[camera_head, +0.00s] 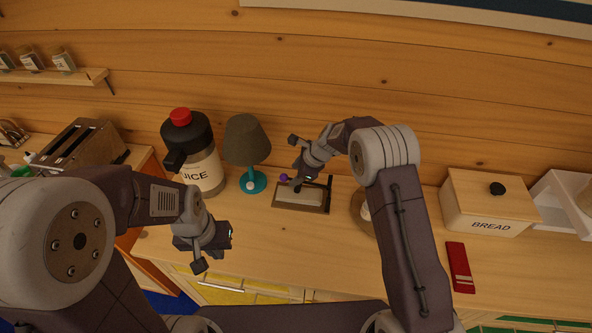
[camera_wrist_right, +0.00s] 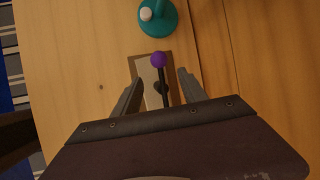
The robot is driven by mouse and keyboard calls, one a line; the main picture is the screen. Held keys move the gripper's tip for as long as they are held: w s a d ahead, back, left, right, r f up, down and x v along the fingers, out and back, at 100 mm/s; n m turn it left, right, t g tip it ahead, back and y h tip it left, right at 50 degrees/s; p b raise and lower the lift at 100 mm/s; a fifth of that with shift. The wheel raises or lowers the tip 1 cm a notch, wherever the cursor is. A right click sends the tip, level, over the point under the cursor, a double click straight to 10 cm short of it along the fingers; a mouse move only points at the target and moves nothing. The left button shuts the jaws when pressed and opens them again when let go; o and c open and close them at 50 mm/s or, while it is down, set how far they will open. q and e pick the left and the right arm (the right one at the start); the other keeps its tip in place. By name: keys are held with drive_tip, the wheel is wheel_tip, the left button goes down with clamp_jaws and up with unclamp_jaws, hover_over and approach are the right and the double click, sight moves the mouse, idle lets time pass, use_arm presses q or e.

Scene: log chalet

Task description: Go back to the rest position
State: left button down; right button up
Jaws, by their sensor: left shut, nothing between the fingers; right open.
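My right gripper (camera_head: 298,182) is open, above a small wood-framed device (camera_head: 326,205) on the counter. The device has a pale plate and a dark lever with a purple ball knob (camera_head: 284,177). In the right wrist view my right gripper's fingers (camera_wrist_right: 160,88) are spread on either side of the lever, with the purple knob (camera_wrist_right: 158,60) beyond the gap; I cannot tell whether they touch it. My left gripper (camera_head: 228,236) is shut and empty, over the counter's front edge, below the juice jug in the picture.
A juice jug (camera_head: 205,172) with a red cap and a lamp (camera_head: 247,140) on a teal base stand behind the grippers. A toaster (camera_head: 90,143) is at left. A bread box (camera_head: 487,207) and a red item (camera_head: 459,266) are at right. A wall shelf (camera_head: 85,78) is upper left.

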wheel_tip(320, 180, up, 6)
drive_tip(key=w+d+r+t+b, duration=0.1)
drive_tip(key=w+d, duration=0.1)
drive_tip(key=s+d+r+n+h+b, duration=0.1)
drive_tip(key=s+d+r+n, duration=0.15)
drive_tip(key=s+d, duration=0.5)
drive_tip(key=s+d+f+n+g+h, duration=0.1)
drive_tip(key=s+d+f+n, duration=0.1)
drive_tip(key=s+n, duration=0.3)
drive_tip(key=s+d+f+n+g+h, duration=0.1)
drive_tip(key=s+d+f+n, duration=0.1)
drive_tip(key=s+n, duration=0.4)
drive_tip(key=s+d+f+n+g+h, duration=0.1)
drive_tip(key=s+n, duration=0.4)
drive_tip(key=s, duration=0.7)
drive_tip(key=shift+s+d+f+n+g+b, duration=0.35)
drive_tip(key=shift+d+f, duration=0.15)
drive_tip(key=shift+f, duration=0.35)
